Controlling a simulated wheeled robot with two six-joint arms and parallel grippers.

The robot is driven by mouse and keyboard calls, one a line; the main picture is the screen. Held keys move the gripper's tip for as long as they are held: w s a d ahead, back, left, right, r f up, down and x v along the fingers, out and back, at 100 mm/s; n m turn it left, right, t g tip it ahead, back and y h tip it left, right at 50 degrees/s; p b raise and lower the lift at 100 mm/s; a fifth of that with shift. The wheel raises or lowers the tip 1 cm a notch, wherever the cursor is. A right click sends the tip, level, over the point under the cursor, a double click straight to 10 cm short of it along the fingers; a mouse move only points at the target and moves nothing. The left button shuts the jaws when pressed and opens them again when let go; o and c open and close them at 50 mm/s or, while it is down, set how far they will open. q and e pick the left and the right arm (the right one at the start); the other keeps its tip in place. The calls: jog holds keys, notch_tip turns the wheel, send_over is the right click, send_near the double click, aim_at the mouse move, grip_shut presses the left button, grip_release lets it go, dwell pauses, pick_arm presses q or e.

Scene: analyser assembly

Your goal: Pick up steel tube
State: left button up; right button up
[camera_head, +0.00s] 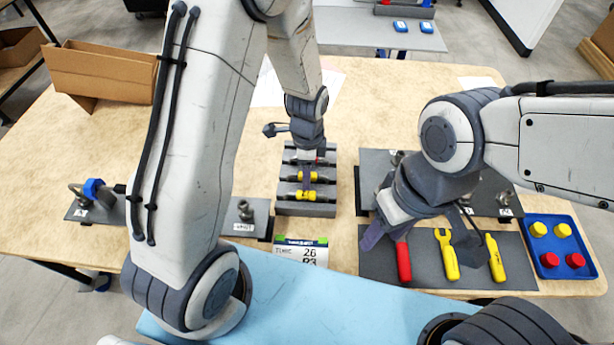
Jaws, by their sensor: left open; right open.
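A dark grey rack (290,209) stands at the middle of the table and holds several steel tubes lying crosswise. A steel tube (321,195) with a yellow band lies nearest the rack's front. Another tube with a yellow band lies just behind it. My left gripper (309,168) points down over the rack and is open. Its fingers are close to the tubes; I cannot tell whether they touch one. My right gripper (420,237) is open and empty above the dark tool mat, right of the rack.
The dark mat (380,265) holds a red-handled tool (403,262), a yellow wrench (446,254) and a yellow tool (495,258). A blue tray (556,222) holds yellow and red caps. A label card (301,250) stands before the rack. A cardboard box (100,72) is back left.

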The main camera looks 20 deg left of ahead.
pick_arm(q)
jog(key=shift+c, duration=0.3)
grip_shut()
